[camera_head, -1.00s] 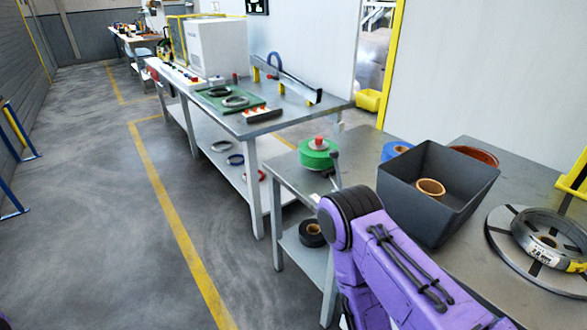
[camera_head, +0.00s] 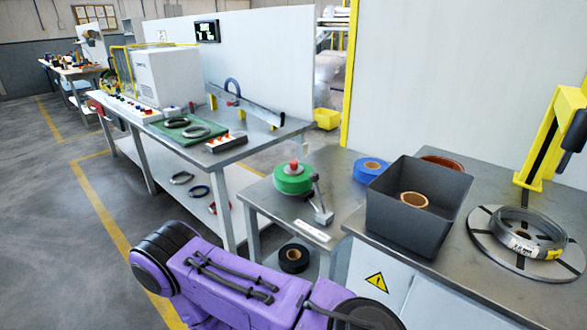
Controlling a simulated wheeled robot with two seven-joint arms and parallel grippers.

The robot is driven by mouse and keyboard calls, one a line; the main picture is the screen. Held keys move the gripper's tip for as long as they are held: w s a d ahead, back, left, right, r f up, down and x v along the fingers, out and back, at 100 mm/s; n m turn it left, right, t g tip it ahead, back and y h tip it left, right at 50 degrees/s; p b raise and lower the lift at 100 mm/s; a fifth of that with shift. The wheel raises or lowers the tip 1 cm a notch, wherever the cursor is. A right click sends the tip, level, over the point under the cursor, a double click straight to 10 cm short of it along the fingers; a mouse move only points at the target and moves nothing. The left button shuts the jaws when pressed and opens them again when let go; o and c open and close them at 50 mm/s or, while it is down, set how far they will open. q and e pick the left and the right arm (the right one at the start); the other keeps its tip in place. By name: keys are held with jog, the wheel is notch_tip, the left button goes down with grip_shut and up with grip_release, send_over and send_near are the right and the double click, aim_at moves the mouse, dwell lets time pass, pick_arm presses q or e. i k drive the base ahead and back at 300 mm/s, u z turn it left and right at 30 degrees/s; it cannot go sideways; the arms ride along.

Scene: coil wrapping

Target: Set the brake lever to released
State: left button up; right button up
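The brake lever (camera_head: 318,194) is a short grey lever with a dark knob. It stands nearly upright on the small metal table, just right of a green tape roll (camera_head: 294,179) with a red knob on top. Its foot is a grey block near a pale label strip (camera_head: 312,231). I cannot read the label or tell which setting the lever is in. My purple arm crosses the lower part of the picture, in front of and below the table. Neither gripper shows, and nothing of mine is seen touching the lever.
A black bin (camera_head: 415,233) with a brown ring inside stands right of the lever. A blue tape roll (camera_head: 371,169) lies behind it. A turntable (camera_head: 483,253) with a wrapped coil is at the right. A long workbench (camera_head: 270,140) stands at back left; open floor lies left.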

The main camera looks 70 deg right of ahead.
aim_at(314, 177)
jog(key=z, duration=0.1)
jog(key=i, duration=0.5)
jog(key=z, duration=2.55)
